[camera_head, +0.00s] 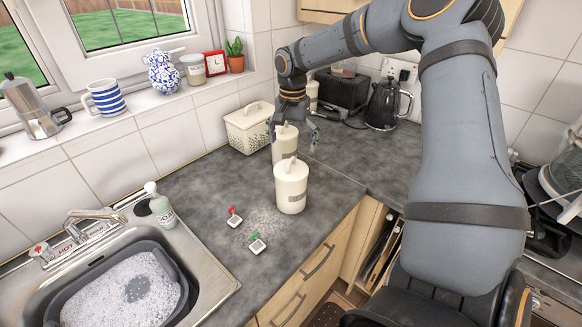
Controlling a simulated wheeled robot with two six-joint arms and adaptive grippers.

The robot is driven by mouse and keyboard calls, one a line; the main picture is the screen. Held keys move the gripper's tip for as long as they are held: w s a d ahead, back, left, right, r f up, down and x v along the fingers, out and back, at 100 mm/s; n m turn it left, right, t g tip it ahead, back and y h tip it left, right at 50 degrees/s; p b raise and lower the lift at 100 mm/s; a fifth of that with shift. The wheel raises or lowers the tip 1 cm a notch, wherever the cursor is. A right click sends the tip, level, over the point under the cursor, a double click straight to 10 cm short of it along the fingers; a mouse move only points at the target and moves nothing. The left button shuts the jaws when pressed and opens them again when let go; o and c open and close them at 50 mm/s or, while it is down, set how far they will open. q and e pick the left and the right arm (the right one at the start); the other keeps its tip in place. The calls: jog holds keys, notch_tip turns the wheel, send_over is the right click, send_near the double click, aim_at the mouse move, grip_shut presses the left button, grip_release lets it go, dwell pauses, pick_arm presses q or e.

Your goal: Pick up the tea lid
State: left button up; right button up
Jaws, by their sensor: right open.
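Two cream canisters stand on the grey counter, and their labels are too small to read, so I cannot tell which is the tea one. The front canister (291,192) has a lid (290,168) with a raised handle on it. The rear canister (284,148) stands just behind it, its top partly hidden by my right gripper (293,131). My right gripper is open and points down, with its fingers on either side of the rear canister's top. I cannot tell whether they touch it. My left gripper is out of view.
A cream bread bin (249,128) stands close left of the rear canister. A black kettle (384,104) and toaster (341,91) are behind. Two tea bags with red (234,219) and green (257,245) tags lie in front. A soapy basin (122,292) sits in the sink at left.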

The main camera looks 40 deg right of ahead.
aim_at(292, 161)
jog(key=shift+w+f, duration=0.1)
jog(key=shift+f, duration=0.35)
jog(key=shift+a+f+p, duration=0.15)
jog(key=shift+p, duration=0.15)
jog(key=f, duration=0.1)
jog(key=f+p, duration=0.2)
jog(key=f, duration=0.1)
jog(key=shift+s+a, duration=0.15)
jog(key=shift+s, duration=0.1)
jog(key=shift+w+f, duration=0.15)
jog(key=shift+f, duration=0.3)
jog(key=c, duration=1.3)
jog(key=shift+s+r, duration=0.15)
jog(key=shift+s, duration=0.2)
jog(key=c, duration=0.7)
jog(key=shift+w+a, duration=0.2)
grip_shut()
